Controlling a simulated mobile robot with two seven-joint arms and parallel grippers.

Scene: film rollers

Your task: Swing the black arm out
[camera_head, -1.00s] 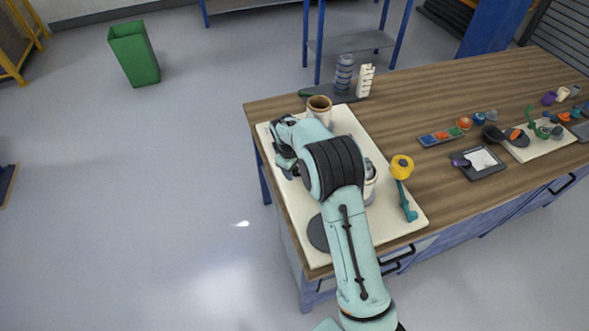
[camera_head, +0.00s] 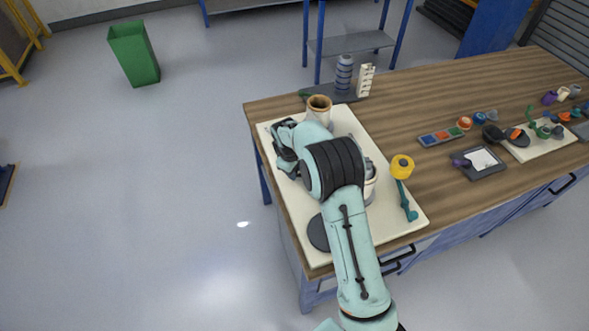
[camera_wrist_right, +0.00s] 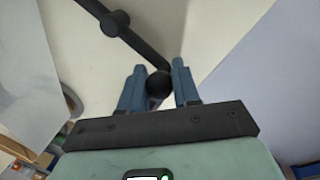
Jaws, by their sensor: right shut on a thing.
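The black arm (camera_wrist_right: 141,45) shows in the right wrist view as a dark bar with a round joint (camera_wrist_right: 116,22), running from the upper left down to a black ball knob (camera_wrist_right: 158,84). My right gripper (camera_wrist_right: 158,68) has its blue fingers shut on the knob, one on each side. In the head view my right gripper (camera_head: 285,150) is over the left edge of the cream board (camera_head: 290,215). There my own arm hides most of the black arm. My left gripper is not in view.
A yellow roller (camera_head: 402,166) on a teal arm and a dark disc (camera_head: 318,233) are on the board. A cup-like brown-rimmed roller (camera_head: 319,105) stands at its far end. Small parts fill the right of the wooden table (camera_head: 450,95). Open floor lies left.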

